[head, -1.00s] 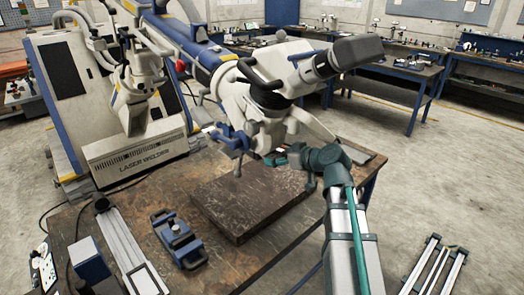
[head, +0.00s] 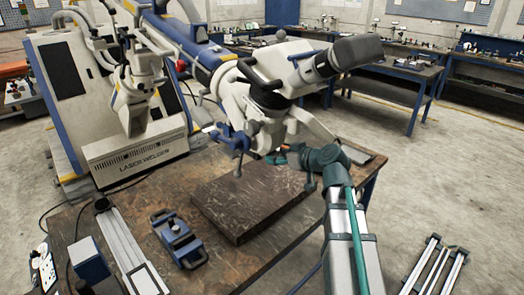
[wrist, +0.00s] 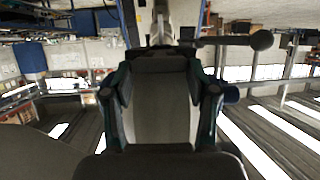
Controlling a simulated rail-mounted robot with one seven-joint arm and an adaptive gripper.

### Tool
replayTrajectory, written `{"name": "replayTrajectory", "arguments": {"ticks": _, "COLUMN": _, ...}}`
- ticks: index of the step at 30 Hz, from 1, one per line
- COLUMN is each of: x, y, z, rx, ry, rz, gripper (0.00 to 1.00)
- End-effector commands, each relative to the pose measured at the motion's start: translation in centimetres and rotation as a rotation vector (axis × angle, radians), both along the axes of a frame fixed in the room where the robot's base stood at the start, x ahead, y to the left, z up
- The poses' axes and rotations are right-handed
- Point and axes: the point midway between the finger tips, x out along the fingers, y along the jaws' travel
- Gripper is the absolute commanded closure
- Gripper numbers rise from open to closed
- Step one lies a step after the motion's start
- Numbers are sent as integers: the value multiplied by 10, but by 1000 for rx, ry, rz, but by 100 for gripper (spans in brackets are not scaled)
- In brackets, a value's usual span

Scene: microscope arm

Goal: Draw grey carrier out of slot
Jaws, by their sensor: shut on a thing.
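The microscope head (head: 265,95) hangs over the bench on its boom. My gripper (head: 278,158) is at its underside, to the right of a blue bracket (head: 238,138). The fingers look small and partly hidden in the head view. In the wrist view, the green fingers of my gripper (wrist: 160,76) stand on both sides of a grey block, which seems to be the grey carrier (wrist: 160,64), and are shut on it. The slot itself is hidden, and I cannot tell how far the carrier sits in it.
A thick dark plate (head: 235,205) lies on the bench below. A blue fixture with handles (head: 178,238) and a metal rail (head: 128,250) are at the left. The laser welder cabinet (head: 110,105) stands behind. A dark rod with a ball knob (wrist: 262,40) sticks out at the upper right in the wrist view.

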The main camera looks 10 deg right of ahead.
Motion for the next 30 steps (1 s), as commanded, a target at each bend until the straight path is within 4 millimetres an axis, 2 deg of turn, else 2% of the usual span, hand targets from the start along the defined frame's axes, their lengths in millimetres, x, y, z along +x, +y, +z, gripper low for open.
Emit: {"name": "replayTrajectory", "arguments": {"ticks": 30, "x": -31, "y": -21, "z": 0, "rx": 1, "ry": -1, "rz": 0, "gripper": 77}}
